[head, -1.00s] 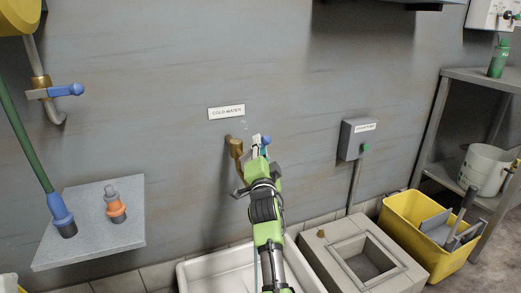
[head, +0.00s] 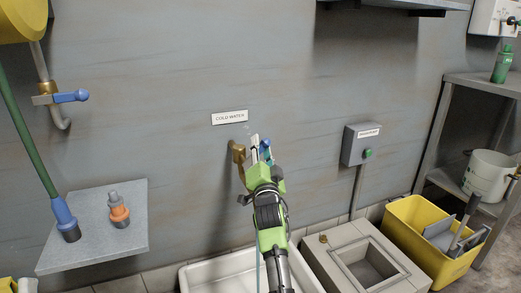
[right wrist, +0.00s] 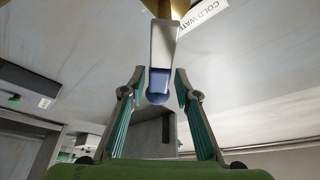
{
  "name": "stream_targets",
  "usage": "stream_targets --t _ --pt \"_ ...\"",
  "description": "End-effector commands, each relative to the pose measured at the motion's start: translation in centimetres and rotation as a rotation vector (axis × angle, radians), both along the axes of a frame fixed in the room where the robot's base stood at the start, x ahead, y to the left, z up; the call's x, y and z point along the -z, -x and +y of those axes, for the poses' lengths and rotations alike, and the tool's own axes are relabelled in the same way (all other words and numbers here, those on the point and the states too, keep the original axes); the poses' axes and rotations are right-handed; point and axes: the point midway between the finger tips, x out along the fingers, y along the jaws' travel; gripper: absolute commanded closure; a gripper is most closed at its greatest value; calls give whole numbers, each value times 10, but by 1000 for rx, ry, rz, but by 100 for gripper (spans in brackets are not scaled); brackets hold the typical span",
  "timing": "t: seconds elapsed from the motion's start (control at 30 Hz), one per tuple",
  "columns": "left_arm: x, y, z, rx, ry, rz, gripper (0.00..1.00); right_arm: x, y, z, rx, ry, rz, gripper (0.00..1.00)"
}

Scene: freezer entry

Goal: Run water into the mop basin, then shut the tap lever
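The brass cold-water tap (head: 238,152) sticks out of the wall under the COLD WATER sign (head: 230,117). Its grey lever has a blue end (right wrist: 158,86). My right gripper (head: 262,150) is at this lever. In the right wrist view my right gripper (right wrist: 160,82) is open, its fingers spread on either side of the blue end, which shows no clear grip. A thin blue stream of water (head: 258,272) runs down beside my right arm toward the white mop basin (head: 215,272). My arm hides part of the basin and stream. My left gripper is not in view.
Left are a second pipe with a blue lever (head: 70,97) and a grey wall shelf (head: 95,245) with an orange-and-grey fitting (head: 118,210). Right are a switch box (head: 358,146), a square-topped block (head: 325,255), a yellow mop bucket (head: 408,225) and a rack (head: 470,78).

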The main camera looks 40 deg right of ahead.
Motion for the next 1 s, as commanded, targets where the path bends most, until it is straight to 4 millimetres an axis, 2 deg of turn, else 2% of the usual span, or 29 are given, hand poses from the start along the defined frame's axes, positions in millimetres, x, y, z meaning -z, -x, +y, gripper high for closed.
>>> stream_targets --t 0.37,0.57,0.8,1.0 --pt "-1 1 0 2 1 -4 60 0 -1 1 -2 -3 5 67" --pt "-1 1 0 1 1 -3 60 -28 0 1 -1 -1 0 67" --pt "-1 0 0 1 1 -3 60 -75 0 0 0 -1 0 67" --pt "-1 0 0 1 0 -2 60 -95 0 0 0 -1 2 67"
